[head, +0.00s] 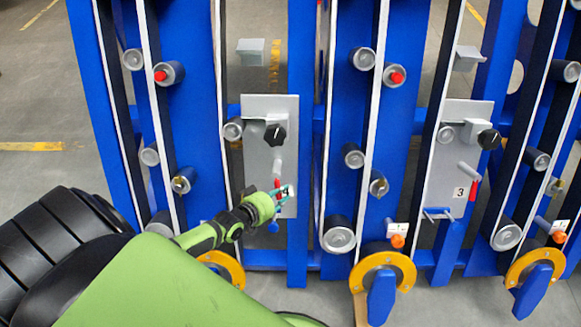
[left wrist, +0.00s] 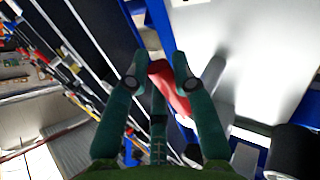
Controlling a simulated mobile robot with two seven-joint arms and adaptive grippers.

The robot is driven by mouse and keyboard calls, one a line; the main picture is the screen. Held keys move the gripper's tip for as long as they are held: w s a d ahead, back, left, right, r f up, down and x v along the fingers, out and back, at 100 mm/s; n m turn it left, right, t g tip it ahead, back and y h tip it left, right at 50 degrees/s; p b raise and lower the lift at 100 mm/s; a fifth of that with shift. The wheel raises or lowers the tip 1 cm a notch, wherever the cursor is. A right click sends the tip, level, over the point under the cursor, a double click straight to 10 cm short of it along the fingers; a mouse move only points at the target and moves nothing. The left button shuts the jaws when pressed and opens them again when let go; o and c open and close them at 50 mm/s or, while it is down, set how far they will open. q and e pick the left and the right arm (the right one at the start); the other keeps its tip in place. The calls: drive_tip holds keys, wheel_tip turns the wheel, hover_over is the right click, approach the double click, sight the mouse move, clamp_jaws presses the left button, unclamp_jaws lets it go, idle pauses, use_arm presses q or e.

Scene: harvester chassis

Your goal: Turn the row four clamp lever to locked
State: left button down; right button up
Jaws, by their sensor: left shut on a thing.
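The row four clamp lever has a red handle that shows beside the white "4" label (head: 288,191) on a grey plate (head: 258,165). In the left wrist view the red handle (left wrist: 171,88) lies between my fingers, slanted. My left gripper (head: 279,193) reaches in from the lower left and is shut on this handle; it also shows in the left wrist view (left wrist: 160,80). The gripper hides part of the lever in the head view. A grey cylinder (head: 277,167) sits just above the handle. My right gripper is not in view.
A black knob (head: 275,134) sits above the lever on the same plate. Blue uprights (head: 300,60) stand beside it. The row three plate (head: 462,125) with its own red lever (head: 474,190) is to the right. Yellow arcs (head: 383,260) stick out below.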

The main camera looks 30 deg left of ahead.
use_arm(q)
drive_tip(key=shift+s+a+f+m+g+p, duration=0.1)
drive_tip(key=shift+s+a+m+g+p, duration=0.25)
drive_tip(key=shift+m+g+p, duration=0.25)
drive_tip(key=c, duration=1)
unclamp_jaws()
drive_tip(key=v, duration=1.2)
drive_tip(key=shift+f, duration=0.15)
